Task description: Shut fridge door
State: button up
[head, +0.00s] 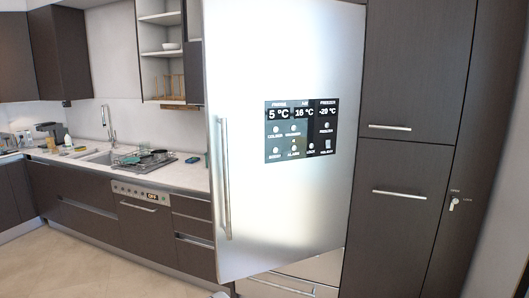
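The fridge door (285,210) is a tall silver panel in the middle of the head view. It has a dark temperature display (302,130) and a long vertical handle (225,178) along its left edge. The door stands partly open. Its left edge is swung out toward me, and its lower edge slants up to the right, where the hinge side meets the dark cabinets. The fridge interior is hidden behind the door. My gripper is not in view. A small pale shape at the bottom edge, below the door's left corner, is too cut off to identify.
A silver freezer drawer (290,286) sits below the door. Tall dark cabinets (415,70) with bar handles stand on the right. A counter (190,172) with a sink (100,157) and a dish rack (140,160) runs left. The tiled floor (75,265) at lower left is clear.

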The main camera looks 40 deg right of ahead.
aim_at(263, 61)
jog(key=u, duration=0.05)
jog(key=k, duration=0.2)
jog(key=z, duration=1)
jog(key=i, duration=1.25)
jog(key=u, duration=1.15)
jog(key=i, duration=0.25)
jog(key=u, duration=0.2)
